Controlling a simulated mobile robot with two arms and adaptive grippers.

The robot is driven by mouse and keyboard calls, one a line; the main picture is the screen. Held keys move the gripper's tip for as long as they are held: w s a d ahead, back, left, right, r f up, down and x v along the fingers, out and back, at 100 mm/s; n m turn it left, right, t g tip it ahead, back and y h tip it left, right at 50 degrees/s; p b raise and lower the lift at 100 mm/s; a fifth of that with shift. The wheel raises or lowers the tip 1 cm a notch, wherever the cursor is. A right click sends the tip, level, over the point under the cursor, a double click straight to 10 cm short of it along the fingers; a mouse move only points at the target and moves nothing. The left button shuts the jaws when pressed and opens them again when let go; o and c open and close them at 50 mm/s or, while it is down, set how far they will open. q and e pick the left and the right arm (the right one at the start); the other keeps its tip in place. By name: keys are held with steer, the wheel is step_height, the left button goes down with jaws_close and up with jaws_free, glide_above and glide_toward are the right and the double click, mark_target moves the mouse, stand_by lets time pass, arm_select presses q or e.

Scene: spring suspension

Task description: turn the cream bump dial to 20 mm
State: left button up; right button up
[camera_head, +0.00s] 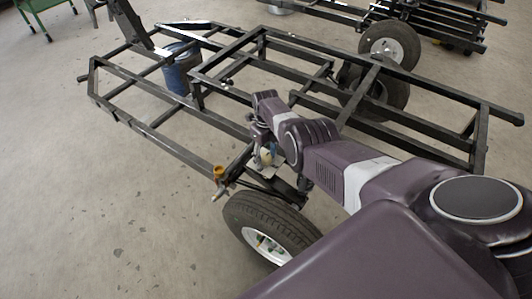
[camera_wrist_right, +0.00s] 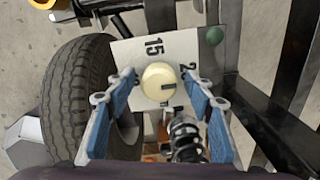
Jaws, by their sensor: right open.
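The cream dial (camera_wrist_right: 160,82) sits on a white plate (camera_wrist_right: 177,44) in the right wrist view. The plate reads 15 at the top; a number at the right, seemingly 20, and another at the left are partly hidden by my fingers. In the head view the dial (camera_head: 266,157) shows small below my right gripper (camera_head: 264,147). My left gripper is not in view.
A coil spring damper (camera_wrist_right: 187,138) is below the dial, and a tyre (camera_wrist_right: 76,95) stands close at left. Black frame bars (camera_head: 165,120) surround the arm. A blue drum (camera_head: 181,72) stands behind; open floor lies left.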

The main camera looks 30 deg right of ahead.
mark_target(266, 156)
steer(key=shift+w+r, duration=0.1)
steer(key=shift+r, duration=0.7)
step_height(266, 156, up, 10)
steer(key=shift+r, duration=0.2)
stand_by(0.3)
